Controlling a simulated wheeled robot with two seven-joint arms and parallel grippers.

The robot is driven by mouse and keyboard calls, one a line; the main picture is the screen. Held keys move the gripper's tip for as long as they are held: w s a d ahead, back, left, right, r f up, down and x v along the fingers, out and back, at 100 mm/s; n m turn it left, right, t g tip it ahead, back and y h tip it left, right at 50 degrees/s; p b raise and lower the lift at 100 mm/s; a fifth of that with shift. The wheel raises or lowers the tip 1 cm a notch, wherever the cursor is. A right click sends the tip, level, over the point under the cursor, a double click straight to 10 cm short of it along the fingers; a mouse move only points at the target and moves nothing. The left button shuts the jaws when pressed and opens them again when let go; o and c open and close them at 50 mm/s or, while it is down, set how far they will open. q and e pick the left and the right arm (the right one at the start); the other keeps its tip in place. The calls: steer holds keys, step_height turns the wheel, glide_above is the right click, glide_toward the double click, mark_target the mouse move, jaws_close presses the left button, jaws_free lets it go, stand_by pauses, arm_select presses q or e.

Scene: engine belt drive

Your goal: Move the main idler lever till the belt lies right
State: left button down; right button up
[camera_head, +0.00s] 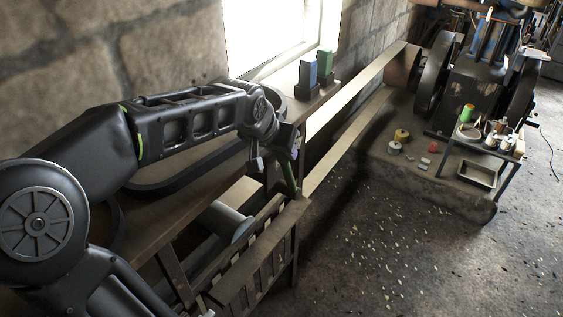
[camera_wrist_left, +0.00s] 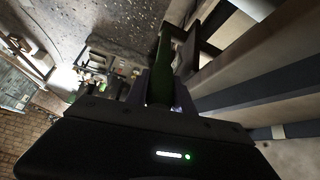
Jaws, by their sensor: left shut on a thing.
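The main idler lever (camera_head: 289,179) is a green bar, standing tilted by the end of the wooden frame. My left gripper (camera_head: 283,158) is shut on it near its upper part. In the left wrist view the green lever (camera_wrist_left: 162,62) rises from between the fingers of my left gripper (camera_wrist_left: 160,92). The belt (camera_head: 352,92) is a wide tan band running in two strands from the engine's pulley (camera_head: 402,68) towards the wooden frame. My arm and gripper hide part of its near end, so I cannot tell how it lies there. My right gripper is not in view.
The engine (camera_head: 481,75) stands at the back right on a stone base (camera_head: 430,193). A small table with a metal tray (camera_head: 478,174) stands beside it. Blue and green blocks (camera_head: 309,72) stand on the bench by the window. The floor (camera_head: 400,260) at right is open.

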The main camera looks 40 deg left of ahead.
arm_select(q)
steer(key=shift+s+f, duration=0.1)
steer(key=c, duration=1.1)
jaws_free()
steer(key=v, duration=0.8)
steer(key=shift+b, duration=0.4)
steer(key=shift+f, duration=0.1)
